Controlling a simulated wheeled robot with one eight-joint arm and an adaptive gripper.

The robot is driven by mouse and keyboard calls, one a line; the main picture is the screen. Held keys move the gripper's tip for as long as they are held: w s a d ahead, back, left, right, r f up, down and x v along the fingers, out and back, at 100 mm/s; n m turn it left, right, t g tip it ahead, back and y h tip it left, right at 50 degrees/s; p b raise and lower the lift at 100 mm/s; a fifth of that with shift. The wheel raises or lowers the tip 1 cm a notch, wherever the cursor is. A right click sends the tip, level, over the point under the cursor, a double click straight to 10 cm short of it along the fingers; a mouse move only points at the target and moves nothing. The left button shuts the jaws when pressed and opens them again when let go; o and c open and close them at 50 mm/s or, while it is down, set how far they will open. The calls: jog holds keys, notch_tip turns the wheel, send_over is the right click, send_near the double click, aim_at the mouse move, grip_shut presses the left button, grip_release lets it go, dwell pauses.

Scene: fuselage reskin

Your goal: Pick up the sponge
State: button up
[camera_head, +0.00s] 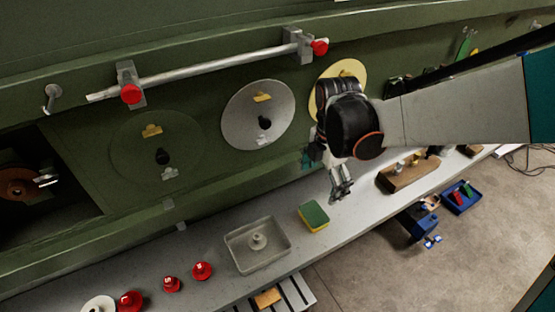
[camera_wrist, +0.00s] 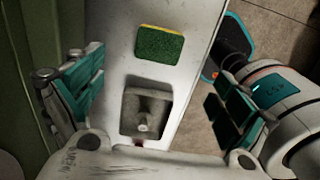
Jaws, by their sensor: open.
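The sponge (camera_head: 313,216) is a green and yellow block lying flat on the grey ledge (camera_head: 352,205), just right of a grey tray. It also shows in the wrist view (camera_wrist: 159,43), green face up with a yellow edge, ahead of my gripper and between the lines of its two fingers. My gripper (camera_head: 341,190) hangs above the ledge, to the right of the sponge and apart from it. In the wrist view my gripper (camera_wrist: 165,100) has its teal-padded fingers spread wide with nothing between them.
The grey tray (camera_head: 233,248) holds a small pale knobbed piece. Several red knobs (camera_head: 202,270) stand on the ledge at left. A wooden block (camera_head: 399,176) lies at right. The green wall panel with round discs (camera_head: 232,120) rises behind. A blue bin (camera_head: 462,202) stands on the floor.

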jog(key=b, duration=0.2)
send_over(314, 213)
jog(key=f, duration=0.7)
jog(key=shift+w+d+f, duration=0.25)
jog(key=shift+d, duration=0.05)
jog(key=f, duration=0.2)
jog(key=f+b, duration=0.1)
jog(key=f, duration=0.1)
jog(key=shift+s+a, duration=0.25)
jog(key=shift+a, duration=0.05)
jog(key=shift+f, duration=0.6)
jog(key=shift+c, duration=0.5)
jog(key=c, duration=0.6)
